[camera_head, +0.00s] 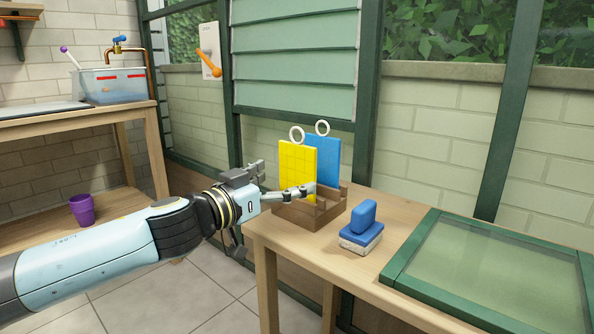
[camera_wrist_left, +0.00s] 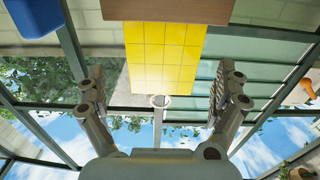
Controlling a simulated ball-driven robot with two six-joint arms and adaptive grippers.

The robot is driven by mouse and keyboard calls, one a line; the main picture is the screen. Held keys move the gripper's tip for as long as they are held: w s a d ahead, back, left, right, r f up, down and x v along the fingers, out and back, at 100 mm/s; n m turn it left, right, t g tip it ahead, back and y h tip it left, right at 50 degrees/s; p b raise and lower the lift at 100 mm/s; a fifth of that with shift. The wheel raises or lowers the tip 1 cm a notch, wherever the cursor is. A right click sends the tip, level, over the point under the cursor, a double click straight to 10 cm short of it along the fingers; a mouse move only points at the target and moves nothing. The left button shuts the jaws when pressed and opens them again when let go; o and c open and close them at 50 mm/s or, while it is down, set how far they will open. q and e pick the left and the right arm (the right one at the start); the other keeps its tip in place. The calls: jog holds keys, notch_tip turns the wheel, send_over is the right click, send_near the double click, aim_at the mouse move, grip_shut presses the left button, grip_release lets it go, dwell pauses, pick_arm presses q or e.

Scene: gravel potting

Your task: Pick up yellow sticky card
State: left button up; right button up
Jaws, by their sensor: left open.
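The yellow sticky card (camera_head: 297,168) stands upright with a grid on its face and a white ring on top. It is in a brown wooden rack (camera_head: 305,214) on the table, in front of a blue card (camera_head: 327,158). My left gripper (camera_head: 285,180) is open at the rack, with its fingers near the yellow card. In the left wrist view the yellow card (camera_wrist_left: 165,55) lies between the spread fingers of the left gripper (camera_wrist_left: 157,88), and neither finger visibly touches it. The rack (camera_wrist_left: 165,10) shows at the top there. My right gripper is not in view.
A blue and white scrubbing block (camera_head: 362,228) sits right of the rack on the wooden table. A green-framed glass panel (camera_head: 490,270) lies further right. At left, a bench holds a clear water tub (camera_head: 112,88), with a purple cup (camera_head: 82,210) on its lower shelf.

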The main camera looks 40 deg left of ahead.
aim_at(295, 172)
pick_arm(q)
jog(key=shift+w, duration=0.1)
jog(key=shift+w+r+p, duration=0.1)
jog(key=shift+w+p, duration=0.7)
jog(key=shift+p, duration=0.15)
jog(key=shift+w+a, duration=0.1)
jog(key=shift+w, duration=0.4)
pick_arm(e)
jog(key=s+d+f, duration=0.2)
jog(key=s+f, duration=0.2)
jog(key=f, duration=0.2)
pick_arm(q)
jog(key=w+b, duration=0.2)
jog(key=b, duration=0.1)
jog(key=shift+w, duration=0.1)
jog(key=c, duration=0.7)
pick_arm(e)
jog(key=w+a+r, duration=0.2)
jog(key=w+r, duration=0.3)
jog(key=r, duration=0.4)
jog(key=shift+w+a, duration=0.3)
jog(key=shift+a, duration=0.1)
pick_arm(q)
jog(key=shift+c, duration=0.2)
